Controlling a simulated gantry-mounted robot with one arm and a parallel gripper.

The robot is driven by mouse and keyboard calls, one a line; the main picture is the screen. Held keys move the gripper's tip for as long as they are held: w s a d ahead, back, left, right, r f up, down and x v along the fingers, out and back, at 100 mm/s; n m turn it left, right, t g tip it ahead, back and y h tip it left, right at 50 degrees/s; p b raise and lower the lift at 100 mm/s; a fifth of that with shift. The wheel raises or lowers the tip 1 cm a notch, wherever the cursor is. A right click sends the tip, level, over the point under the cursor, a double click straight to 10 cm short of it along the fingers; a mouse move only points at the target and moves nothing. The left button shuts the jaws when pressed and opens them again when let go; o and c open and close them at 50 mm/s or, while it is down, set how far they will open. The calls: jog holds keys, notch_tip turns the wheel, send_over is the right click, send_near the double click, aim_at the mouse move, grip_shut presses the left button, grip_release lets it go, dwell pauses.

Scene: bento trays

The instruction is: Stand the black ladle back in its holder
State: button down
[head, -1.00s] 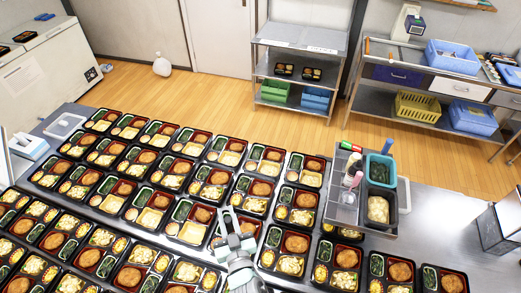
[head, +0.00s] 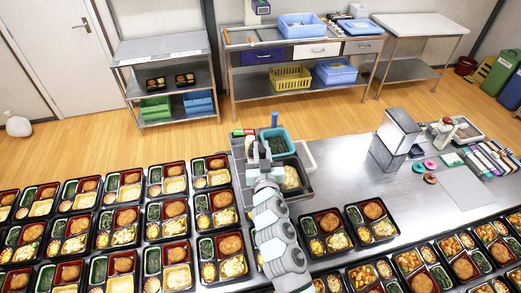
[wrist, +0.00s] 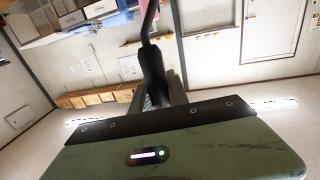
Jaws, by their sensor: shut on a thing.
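My gripper (wrist: 155,92) is shut on the black ladle (wrist: 153,72), around its thick dark handle. The ladle's thin bent rod runs up out of the top of the wrist view, and its bowl is out of that frame. In the head view my gripper (head: 258,152) is over the grey compartment caddy at the back edge of the tray table. The ladle cannot be made out in the head view. I cannot tell which thing is its holder.
The grey caddy (head: 300,188) holds a teal tub (head: 276,142) with a blue-handled tool. Rows of filled bento trays (head: 218,222) cover the left and front. A grey-and-white box (head: 398,132) stands to the right, near pens and coloured rings. Bare steel lies between caddy and box.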

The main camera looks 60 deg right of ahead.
jog(key=shift+f+b, duration=4)
jog(key=shift+f, duration=0.7)
jog(key=shift+r, duration=0.1)
jog(key=c, duration=1.2)
grip_release()
jog(key=shift+s+a, duration=0.1)
jog(key=shift+a, duration=0.05)
jog(key=b+v, duration=0.2)
jog(key=v, duration=0.8)
jog(key=shift+s+a, duration=0.2)
jog(key=shift+a, duration=0.05)
